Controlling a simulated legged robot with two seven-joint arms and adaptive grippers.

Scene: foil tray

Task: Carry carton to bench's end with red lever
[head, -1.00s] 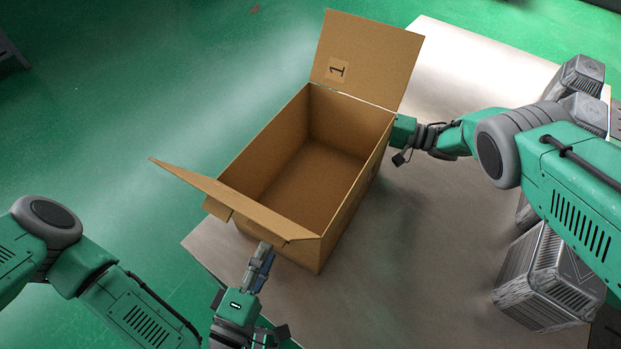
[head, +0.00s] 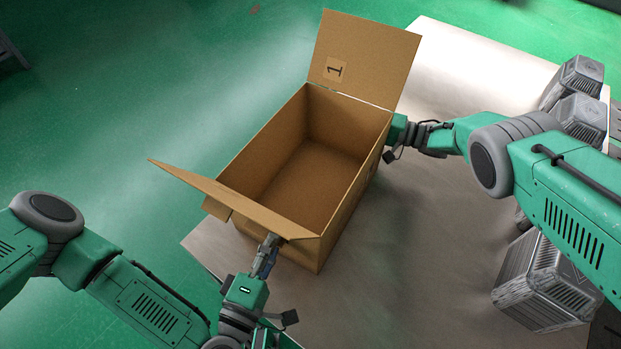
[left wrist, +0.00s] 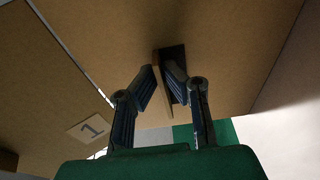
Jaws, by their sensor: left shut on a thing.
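The carton (head: 315,172) is an open, empty brown box with flaps raised at its near and far ends. The far flap carries a "1" label. The carton is over the left part of the pale bench (head: 455,75); I cannot tell whether it rests on it. My left gripper (head: 268,249) is at the carton's near end, below the flap. In the left wrist view its fingers (left wrist: 165,78) are shut on the carton's cardboard beside a dark slot. My right gripper (head: 398,130) is at the carton's far right side, its fingertips hidden by the carton. No red lever is in view.
Ribbed grey metal canisters stand along the bench's right side, one at the near right (head: 540,285) and others at the far right (head: 578,85), partly behind my right arm. Green floor lies to the left.

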